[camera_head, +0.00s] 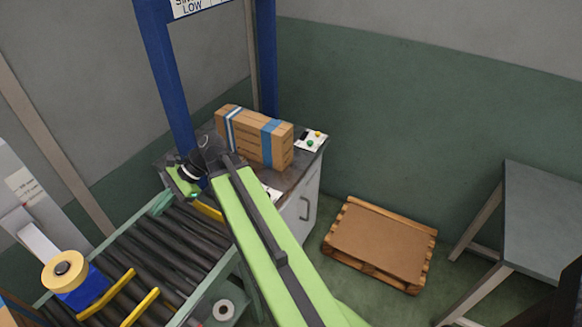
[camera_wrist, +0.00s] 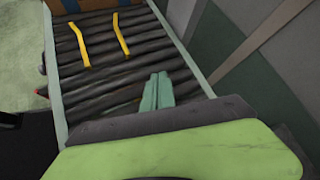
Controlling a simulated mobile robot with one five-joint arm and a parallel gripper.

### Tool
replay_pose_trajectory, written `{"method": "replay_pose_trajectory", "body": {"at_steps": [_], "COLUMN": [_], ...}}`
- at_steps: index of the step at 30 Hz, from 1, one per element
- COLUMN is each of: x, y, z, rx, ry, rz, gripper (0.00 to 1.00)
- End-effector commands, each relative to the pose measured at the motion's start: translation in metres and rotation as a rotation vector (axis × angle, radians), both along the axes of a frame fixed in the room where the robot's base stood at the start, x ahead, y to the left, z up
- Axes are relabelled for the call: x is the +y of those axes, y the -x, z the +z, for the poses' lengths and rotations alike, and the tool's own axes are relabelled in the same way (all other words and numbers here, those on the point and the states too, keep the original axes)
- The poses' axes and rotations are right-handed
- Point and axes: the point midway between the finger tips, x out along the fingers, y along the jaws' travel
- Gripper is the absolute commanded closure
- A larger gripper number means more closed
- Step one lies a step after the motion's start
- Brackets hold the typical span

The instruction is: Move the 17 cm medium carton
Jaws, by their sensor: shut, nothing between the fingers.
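A brown carton (camera_head: 255,135) with blue and white bands stands on the dark top of a cabinet (camera_head: 305,205), under a blue frame. Another brown box-like thing (camera_wrist: 100,5) shows only its lower edge at the far end of the conveyor in the wrist view. I cannot tell from a label which is the 17 cm carton. My gripper (camera_wrist: 157,92) is shut and empty, with its green fingers together above the rollers. In the head view my arm reaches toward the cabinet, and its end is left of the banded carton, apart from it.
The roller conveyor (camera_head: 170,250) has two yellow bars (camera_head: 105,295) across it. A tape roll (camera_head: 68,270) sits on a blue holder at its left. A wooden pallet (camera_head: 380,242) lies on the floor at right, and a grey table (camera_head: 548,215) stands beyond it.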

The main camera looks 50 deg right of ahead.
Motion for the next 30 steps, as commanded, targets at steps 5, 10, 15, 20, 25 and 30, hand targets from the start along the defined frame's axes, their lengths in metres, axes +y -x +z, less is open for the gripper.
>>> {"method": "replay_pose_trajectory", "body": {"at_steps": [5,10,15,20,25,30], "x": [-0.145,-0.313,-0.442,-0.500,-0.514,-0.512], "y": [-0.009,0.042,0.133,0.196,0.215,0.207], "z": [-0.012,-0.023,-0.046,-0.062,-0.063,-0.062], "rx": [0.056,-0.021,-0.146,-0.211,-0.227,-0.226], "ry": [-0.384,-0.651,-0.756,-0.767,-0.764,-0.763], "rz": [-0.408,-0.716,-0.947,-1.075,-1.112,-1.109], "gripper": [1.00,1.00,1.00,1.00,1.00,1.00]}}
